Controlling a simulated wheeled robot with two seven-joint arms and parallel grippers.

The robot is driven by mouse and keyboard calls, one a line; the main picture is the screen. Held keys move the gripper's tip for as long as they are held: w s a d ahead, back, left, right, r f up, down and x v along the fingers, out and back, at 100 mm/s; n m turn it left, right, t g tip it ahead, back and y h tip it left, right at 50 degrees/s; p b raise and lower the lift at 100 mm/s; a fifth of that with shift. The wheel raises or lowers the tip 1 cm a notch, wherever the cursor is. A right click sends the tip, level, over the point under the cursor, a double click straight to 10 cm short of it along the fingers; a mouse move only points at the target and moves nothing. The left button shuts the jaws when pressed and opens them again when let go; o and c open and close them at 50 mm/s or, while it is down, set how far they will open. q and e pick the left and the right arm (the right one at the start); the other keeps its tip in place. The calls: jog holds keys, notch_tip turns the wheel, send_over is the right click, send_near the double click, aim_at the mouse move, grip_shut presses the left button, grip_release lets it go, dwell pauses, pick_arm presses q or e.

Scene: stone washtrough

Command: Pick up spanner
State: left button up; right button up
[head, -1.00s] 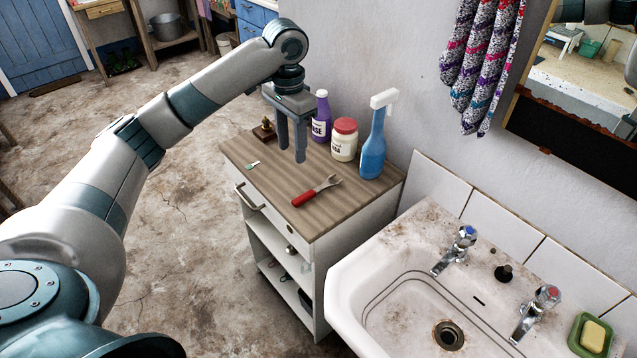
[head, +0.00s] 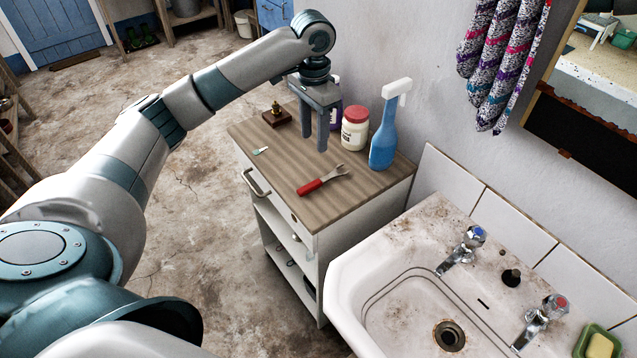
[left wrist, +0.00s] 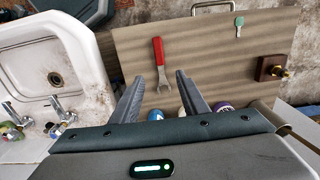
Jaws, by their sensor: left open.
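The spanner (head: 323,181) has a red handle and a metal open-ended head. It lies flat on the wooden top of the small cabinet (head: 290,157), near its front right part. It also shows in the left wrist view (left wrist: 160,62), upper middle, handle up in the picture. My left gripper (head: 315,140) is open and empty, pointing down above the cabinet top, behind the spanner and apart from it. In the left wrist view its two fingers (left wrist: 160,92) stand apart, with the spanner's head seen between their tips. My right gripper is not in view.
A blue spray bottle (head: 384,135), a white jar with a red lid (head: 355,130) and a purple bottle (head: 336,115) stand along the wall side. A small brass item on a wooden block (head: 276,115) and a small key-like piece (head: 261,150) lie left. A stone-white sink (head: 400,270) adjoins at right.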

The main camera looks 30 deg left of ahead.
pick_arm(q)
jog(key=p, duration=0.2)
send_over(314, 183)
jog(key=f, duration=0.5)
jog(key=a+f, duration=0.1)
jog(key=f, duration=0.2)
jog(key=shift+w+f, duration=0.25)
jog(key=shift+w+d+f, duration=0.1)
jog(key=shift+w+f, duration=0.05)
jog(key=shift+f, duration=0.4)
jog(key=shift+d+f, duration=0.2)
jog(key=shift+d, duration=0.05)
jog(key=shift+s+r, duration=0.15)
jog(key=shift+s, duration=0.2)
jog(key=shift+s+d, duration=0.1)
jog(key=shift+s, duration=0.05)
jog(key=shift+f+p, duration=0.3)
jog(key=shift+p, duration=0.2)
jog(key=f+p, duration=0.1)
jog(key=f, duration=0.3)
jog(key=shift+d+p, duration=0.2)
jog(key=shift+p, duration=0.15)
jog(key=shift+w+a+f, duration=0.1)
jog(key=shift+w+f, duration=0.15)
jog(key=shift+f, duration=0.1)
jog(key=shift+s, duration=0.1)
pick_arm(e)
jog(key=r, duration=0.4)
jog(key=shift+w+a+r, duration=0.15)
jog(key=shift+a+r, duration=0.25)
